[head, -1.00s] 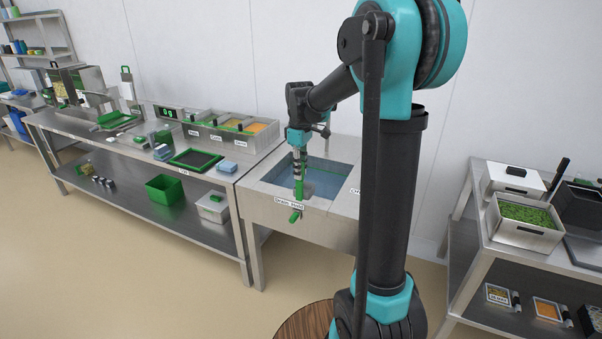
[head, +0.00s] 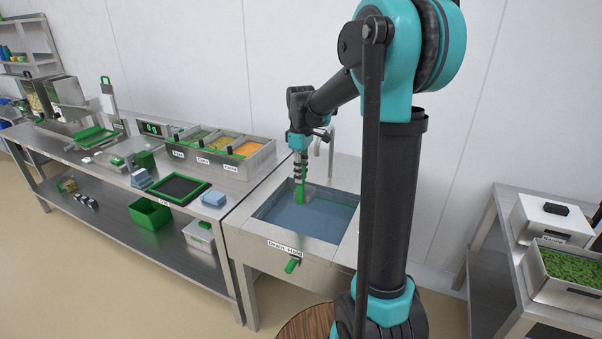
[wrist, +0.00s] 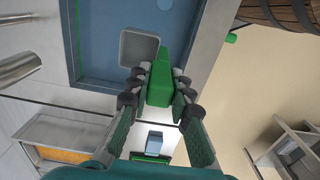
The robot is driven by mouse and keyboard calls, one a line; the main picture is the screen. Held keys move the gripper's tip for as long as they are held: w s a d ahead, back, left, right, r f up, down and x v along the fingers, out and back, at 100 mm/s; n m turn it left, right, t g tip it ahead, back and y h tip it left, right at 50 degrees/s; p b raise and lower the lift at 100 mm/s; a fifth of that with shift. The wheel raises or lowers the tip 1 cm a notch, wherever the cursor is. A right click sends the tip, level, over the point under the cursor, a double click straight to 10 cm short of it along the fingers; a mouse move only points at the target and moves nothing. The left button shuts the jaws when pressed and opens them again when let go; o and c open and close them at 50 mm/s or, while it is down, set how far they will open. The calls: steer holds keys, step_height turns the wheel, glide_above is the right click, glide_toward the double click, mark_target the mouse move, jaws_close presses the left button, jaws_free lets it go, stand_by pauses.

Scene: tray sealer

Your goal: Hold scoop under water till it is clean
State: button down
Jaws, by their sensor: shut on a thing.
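My gripper (head: 300,169) is over the left back part of the sink (head: 262,228). It is shut on the green handle of the scoop (head: 299,192), and the handle points down toward the water. In the wrist view the gripper's fingers (wrist: 157,90) close on both sides of the green handle (wrist: 160,78). The scoop's grey square bowl (wrist: 139,48) shows beyond the handle, over the blue water (wrist: 105,35). I cannot tell how deep the bowl is or whether food is on it. The faucet (head: 330,140) stands behind the gripper; no stream is clear.
A green drain handle (head: 292,265) is on the sink front under the "Drain Hold" label. Left is a steel table with a bin holder (head: 262,160) of peas, corn and carrots and a black green-rimmed mat (head: 180,188). Right, a bin of green food (head: 570,268) stands on another table.

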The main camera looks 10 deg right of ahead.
step_height(320, 180, down, 20)
steer(key=shift+f, duration=0.15)
stand_by(1.2)
stand_by(3.2)
steer(key=shift+r, duration=10.05)
